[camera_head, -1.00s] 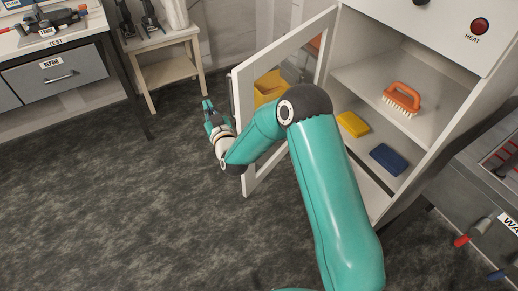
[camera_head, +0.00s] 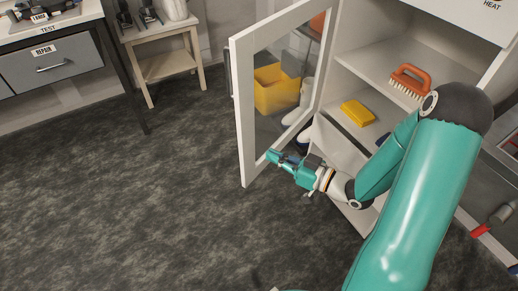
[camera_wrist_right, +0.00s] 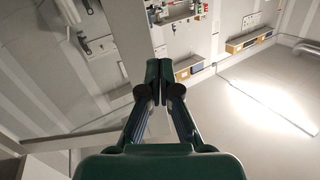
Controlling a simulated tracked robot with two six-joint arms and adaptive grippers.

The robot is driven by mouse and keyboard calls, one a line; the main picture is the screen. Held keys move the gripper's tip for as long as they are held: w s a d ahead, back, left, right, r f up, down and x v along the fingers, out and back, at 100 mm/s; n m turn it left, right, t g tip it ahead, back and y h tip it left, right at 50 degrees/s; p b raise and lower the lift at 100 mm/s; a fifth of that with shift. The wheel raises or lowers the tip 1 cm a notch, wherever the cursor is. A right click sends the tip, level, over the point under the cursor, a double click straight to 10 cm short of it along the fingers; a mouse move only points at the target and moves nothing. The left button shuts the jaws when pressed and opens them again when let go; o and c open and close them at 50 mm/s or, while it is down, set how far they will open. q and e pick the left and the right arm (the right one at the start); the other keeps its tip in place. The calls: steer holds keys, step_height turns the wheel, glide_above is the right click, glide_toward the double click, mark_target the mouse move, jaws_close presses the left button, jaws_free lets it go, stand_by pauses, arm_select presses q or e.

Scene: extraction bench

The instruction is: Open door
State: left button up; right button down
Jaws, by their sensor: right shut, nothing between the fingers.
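The white-framed glass door (camera_head: 243,115) of the cabinet (camera_head: 375,40) stands swung open toward the left. Its dark handle (camera_head: 228,75) shows on the outer edge. My right gripper (camera_head: 273,157) is shut and empty, low in front of the door's bottom rail and pointing left, its arm coming across the cabinet opening. I cannot tell whether it touches the door. In the right wrist view the closed fingers (camera_wrist_right: 160,72) meet, with a pale bar passing behind them. My left gripper is not in view.
An orange brush (camera_head: 411,80) and a yellow sponge (camera_head: 357,113) lie in the cabinet. A yellow bin (camera_head: 276,90) shows through the glass. A small wooden table (camera_head: 165,66) and a grey-drawer bench (camera_head: 60,65) stand at the left. The dark floor is clear.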

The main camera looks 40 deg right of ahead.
steer(key=s+d+t+h+b, duration=0.1)
steer(key=s+d+b, duration=0.1)
steer(key=s+d, duration=0.25)
steer(key=p, duration=0.1)
glide_toward(249, 131)
steer(key=shift+n, duration=0.3)
steer(key=x, duration=0.6)
steer(key=shift+w+a, duration=0.15)
steer(key=shift+w, duration=0.1)
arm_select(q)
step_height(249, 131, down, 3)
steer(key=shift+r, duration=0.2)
